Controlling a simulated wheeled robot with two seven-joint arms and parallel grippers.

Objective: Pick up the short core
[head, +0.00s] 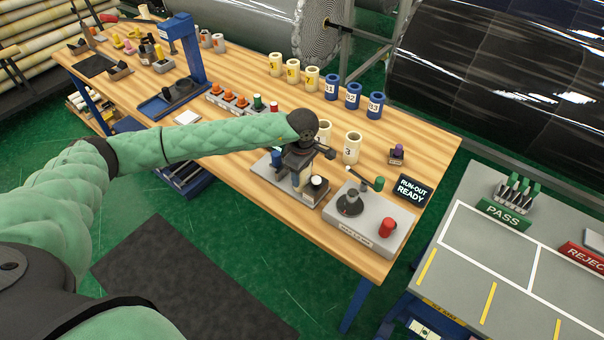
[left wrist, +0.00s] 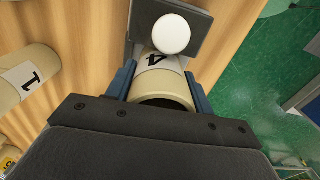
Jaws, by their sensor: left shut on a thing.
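My left gripper (head: 300,178) is over the front of the wooden bench, at a small dark-plated stand (head: 312,196) with a white round knob (head: 316,181). In the left wrist view its blue fingers (left wrist: 158,88) are shut on a cream core (left wrist: 162,84) with a white label that seems to read 4. The core's open end faces the camera, and its far end is close to the white knob (left wrist: 171,34). I cannot tell whether it touches the stand. Two cream cores stand behind the gripper, one marked 3 (head: 352,148). My right gripper is out of view.
A grey run-out tester (head: 372,222) with a red button stands right of the gripper, beside a READY display (head: 411,190). Several cream and blue cores (head: 353,95) line the bench's back. A grey PASS/REJECT table (head: 480,250) is at the right.

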